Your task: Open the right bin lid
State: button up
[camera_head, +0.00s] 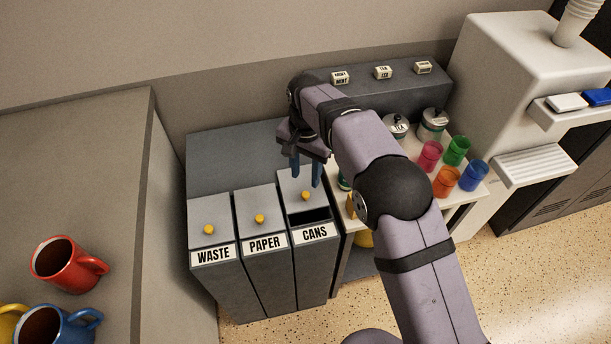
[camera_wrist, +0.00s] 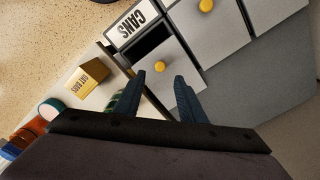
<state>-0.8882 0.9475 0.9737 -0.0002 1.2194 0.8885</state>
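The right bin, labelled CANS (camera_head: 314,233), stands at the right end of a row of three grey bins. Its grey lid (camera_head: 289,188) has a yellow knob (camera_head: 306,195) and sits set back from the label, with a dark gap (camera_head: 310,216) at the front. The wrist view shows the same knob (camera_wrist: 157,56) and dark gap (camera_wrist: 149,40). My gripper (camera_head: 306,180) is above this lid with its two blue fingers apart and nothing between them. In the wrist view the knob lies just beyond the fingertips (camera_wrist: 160,76); contact with the lid cannot be told.
The WASTE lid (camera_head: 208,212) and PAPER lid (camera_head: 257,206) lie flush with their labels. Right of the bins, a light counter holds coloured cups (camera_head: 446,181), jars (camera_head: 433,122) and a yellow box (camera_wrist: 87,78).

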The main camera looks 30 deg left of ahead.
aim_at(306, 193)
jog(key=w+d+r+m+p, duration=0.1)
jog(key=w+d+r+m, duration=0.15)
jog(key=w+d, duration=0.4)
jog(key=shift+s+a+f+m+g+y+p, duration=0.3)
jog(key=shift+s+a+f+m+y, duration=0.55)
jog(key=shift+f+m, duration=0.9)
jog(key=shift+s+a+f+m+g+y+p, duration=0.15)
jog(key=shift+s+a+f+m+g+y, duration=0.3)
jog(key=shift+s+a+f+m, duration=1)
jog(key=shift+s+a+f+m+g+y+p, duration=0.2)
jog(key=shift+s+a+f+m+y, duration=0.5)
jog(key=shift+f+m, duration=1.3)
jog(key=shift+d+r+m, duration=0.15)
jog(key=shift+r+m, duration=0.15)
jog(key=shift+m, duration=0.05)
jog(key=shift+c, duration=0.3)
grip_shut()
